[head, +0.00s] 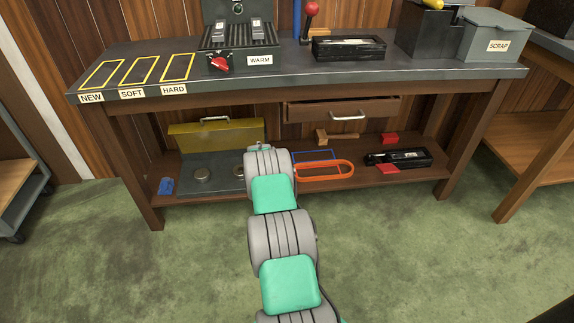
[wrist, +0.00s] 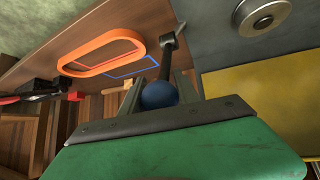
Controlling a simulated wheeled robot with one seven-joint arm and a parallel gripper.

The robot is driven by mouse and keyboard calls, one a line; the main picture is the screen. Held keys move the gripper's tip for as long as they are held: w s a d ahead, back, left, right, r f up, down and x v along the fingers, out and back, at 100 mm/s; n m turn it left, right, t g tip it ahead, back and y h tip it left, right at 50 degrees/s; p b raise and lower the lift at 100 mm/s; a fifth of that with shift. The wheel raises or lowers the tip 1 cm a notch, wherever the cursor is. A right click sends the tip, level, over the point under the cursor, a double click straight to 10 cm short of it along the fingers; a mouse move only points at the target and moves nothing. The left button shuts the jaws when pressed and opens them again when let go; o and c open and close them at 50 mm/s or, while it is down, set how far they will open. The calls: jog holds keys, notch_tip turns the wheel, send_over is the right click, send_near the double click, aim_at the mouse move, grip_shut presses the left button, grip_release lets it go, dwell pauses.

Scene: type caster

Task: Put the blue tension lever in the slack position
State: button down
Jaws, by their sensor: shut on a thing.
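The blue tension lever shows in the wrist view as a round blue knob (wrist: 160,95) on a dark metal arm running up to a pivot near the top centre. My gripper (wrist: 157,90) has a finger on each side of the knob and is shut on it. The green and dark metal housing of my gripper fills the lower part of that view. In the head view my arm reaches to the lower shelf and hides the lever and the fingers. I cannot tell the lever's exact setting.
An orange loop (head: 325,171) and a blue rectangle outline (head: 315,158) lie beside the lever on the lower shelf (head: 220,209). A grey machine base with a yellow cover (head: 216,133) stands left. A drawer (head: 342,111) hangs above. Green floor in front is clear.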

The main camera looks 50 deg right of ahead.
jog(key=shift+w+d+r, duration=0.15)
jog(key=shift+r, duration=0.1)
jog(key=c, duration=1.4)
grip_release()
jog(key=o, duration=0.5)
jog(key=shift+f, duration=0.2)
jog(key=p+v, duration=0.3)
jog(key=v, duration=0.5)
jog(key=shift+f, duration=0.1)
